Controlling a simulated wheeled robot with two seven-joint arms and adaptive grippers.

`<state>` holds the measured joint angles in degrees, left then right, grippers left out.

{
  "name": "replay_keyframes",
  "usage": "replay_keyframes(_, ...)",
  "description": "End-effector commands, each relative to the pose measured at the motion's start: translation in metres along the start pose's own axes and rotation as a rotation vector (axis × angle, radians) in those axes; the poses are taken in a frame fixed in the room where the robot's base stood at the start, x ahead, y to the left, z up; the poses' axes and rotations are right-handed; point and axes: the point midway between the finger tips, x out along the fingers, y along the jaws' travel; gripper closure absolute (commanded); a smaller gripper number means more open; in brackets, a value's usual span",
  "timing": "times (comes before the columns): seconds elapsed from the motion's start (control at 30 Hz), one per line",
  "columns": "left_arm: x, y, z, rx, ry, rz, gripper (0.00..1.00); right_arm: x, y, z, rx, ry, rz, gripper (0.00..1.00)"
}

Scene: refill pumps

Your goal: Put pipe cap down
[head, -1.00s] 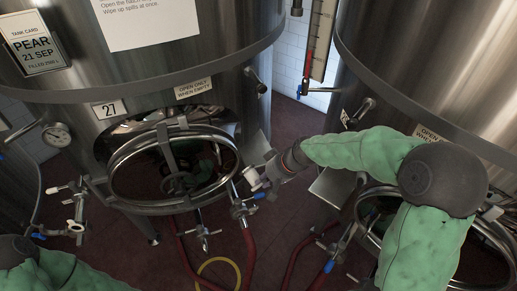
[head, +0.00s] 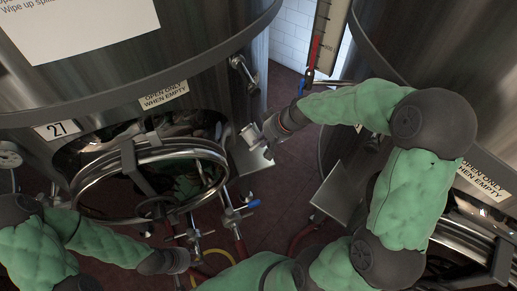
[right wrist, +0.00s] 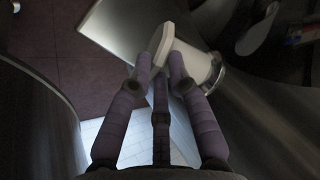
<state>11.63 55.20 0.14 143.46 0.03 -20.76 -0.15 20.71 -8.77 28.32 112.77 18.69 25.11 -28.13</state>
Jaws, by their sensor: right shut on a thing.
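My right gripper (head: 265,136) is shut on the pipe cap (head: 249,134), a small pale, metallic round piece. It holds the cap at or just above the small steel shelf (head: 243,158) on the side of tank 27. In the right wrist view the purple fingers (right wrist: 161,75) close around a white part of the cap (right wrist: 163,42), with a short cylinder beside it. I cannot tell whether the cap touches the shelf. My left gripper (head: 183,261) is low, near the valve fittings under the tank; its fingers are too small and dark to read.
The round hatch (head: 150,175) of tank 27 is in front, to the left of the shelf. Valves with blue handles (head: 252,204) and red hoses sit below it. A second tank with its own shelf (head: 340,192) stands at the right. The floor between the tanks is open.

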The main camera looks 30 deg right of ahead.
Motion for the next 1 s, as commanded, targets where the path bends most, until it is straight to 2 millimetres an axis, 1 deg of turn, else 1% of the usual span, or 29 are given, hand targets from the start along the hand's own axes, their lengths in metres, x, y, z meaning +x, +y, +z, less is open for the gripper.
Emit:
replay_keyframes(0.03,0.005,-0.002,0.0,0.0,0.0,0.0,0.6,0.009,0.004,0.003,0.002,0.0,0.0,1.0)
replay_keyframes(0.27,0.012,-0.004,-0.001,0.0,0.0,0.0,0.6,0.025,0.012,0.009,0.001,0.002,0.001,1.0)
replay_keyframes(0.4,0.021,-0.007,-0.001,0.0,0.0,0.0,0.6,0.045,0.021,0.018,0.002,0.0,0.001,1.0)
replay_keyframes(0.53,0.027,-0.01,-0.001,0.0,0.0,0.0,0.6,0.058,0.026,0.023,0.0,0.002,0.0,1.0)
replay_keyframes(0.63,0.029,-0.01,-0.001,0.0,0.0,0.0,0.6,0.062,0.028,0.024,0.001,0.003,0.0,1.0)
replay_keyframes(0.87,0.027,-0.01,-0.001,0.0,0.001,0.0,0.6,0.061,0.028,0.024,0.0,0.003,0.001,1.0)
replay_keyframes(1.0,0.031,-0.011,-0.002,0.0,0.001,0.0,0.6,0.064,0.029,0.025,0.0,0.003,0.001,1.0)
